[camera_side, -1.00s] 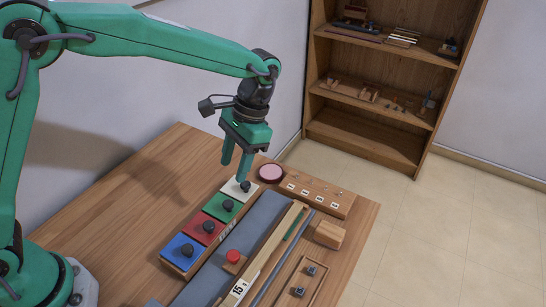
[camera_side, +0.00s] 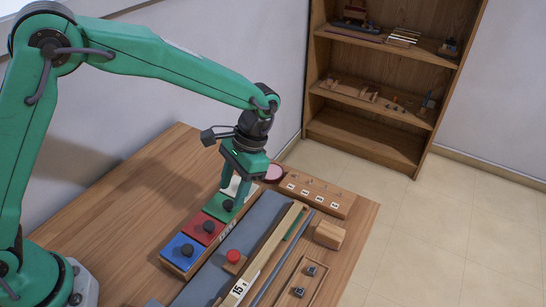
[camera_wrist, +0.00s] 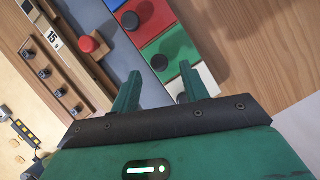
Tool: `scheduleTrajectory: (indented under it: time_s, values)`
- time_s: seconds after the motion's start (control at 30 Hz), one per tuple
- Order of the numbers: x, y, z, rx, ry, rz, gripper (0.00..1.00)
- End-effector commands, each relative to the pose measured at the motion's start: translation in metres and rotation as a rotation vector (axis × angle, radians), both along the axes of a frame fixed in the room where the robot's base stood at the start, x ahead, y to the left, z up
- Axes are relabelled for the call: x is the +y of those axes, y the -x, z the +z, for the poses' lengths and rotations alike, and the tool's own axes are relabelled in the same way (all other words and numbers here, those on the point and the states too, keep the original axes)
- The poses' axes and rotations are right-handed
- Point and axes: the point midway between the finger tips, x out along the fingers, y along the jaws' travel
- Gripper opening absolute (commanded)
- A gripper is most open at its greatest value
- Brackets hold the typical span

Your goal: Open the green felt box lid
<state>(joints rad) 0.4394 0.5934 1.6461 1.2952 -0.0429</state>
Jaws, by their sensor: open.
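The green felt box lid (camera_side: 213,208) is a flat green square with a dark round knob (camera_side: 228,205), lying shut in a row of coloured lids on the table. In the wrist view the green lid (camera_wrist: 178,43) shows with its knob (camera_wrist: 160,62) in line with the gap between my fingers. My gripper (camera_side: 233,197) points down over the green lid, with its fingers apart near the knob. It also shows in the wrist view (camera_wrist: 160,72). I cannot tell whether the fingers touch the knob or lid.
The red lid (camera_side: 195,225) and blue lid (camera_side: 173,250) lie in front of the green one. The white lid (camera_side: 230,187) is behind, partly hidden by my gripper. A grey strip (camera_side: 262,212) runs alongside, with a red button (camera_side: 233,256) beyond. The table's left side is clear.

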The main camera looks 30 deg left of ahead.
Motion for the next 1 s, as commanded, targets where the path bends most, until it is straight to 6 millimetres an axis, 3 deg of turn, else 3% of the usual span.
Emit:
scheduleTrajectory:
  time_s: [0.2, 0.6, 0.83, 1.0]
  values:
    - [0.003, 0.008, -0.02, 0.001, -0.001, 0.0, 0.45]
    - [0.004, 0.01, -0.025, -0.001, 0.0, 0.0, 0.45]
    - [0.004, 0.01, -0.025, -0.001, 0.0, 0.0, 0.02]
    - [0.004, 0.009, -0.025, -0.001, 0.0, 0.0, 0.0]
